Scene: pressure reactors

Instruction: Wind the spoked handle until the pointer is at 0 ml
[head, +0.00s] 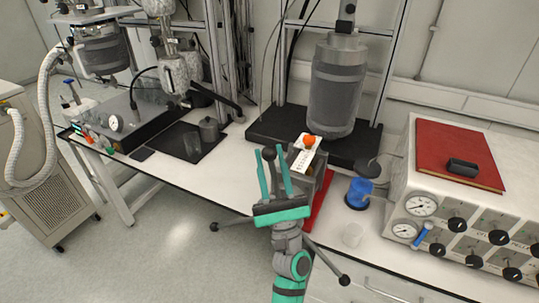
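The spoked handle shows as thin grey spokes with dark ball knobs. One knob (268,153) is at the top, one (214,227) at the left, and one (344,280) at the lower right. My gripper (271,152) covers the hub. Its two teal fingers stand apart, on either side of the upper spoke, with gaps visible; contact with the spoke cannot be told. Behind it, a grey device carries a white scale plate (302,161) with an orange part (309,141) at its top. The scale's marks are too small to read, and I cannot make out the pointer.
A red base (319,203) lies under the device. A control box (440,212) with gauges fills the right side. A large reactor vessel (338,88) stands behind.

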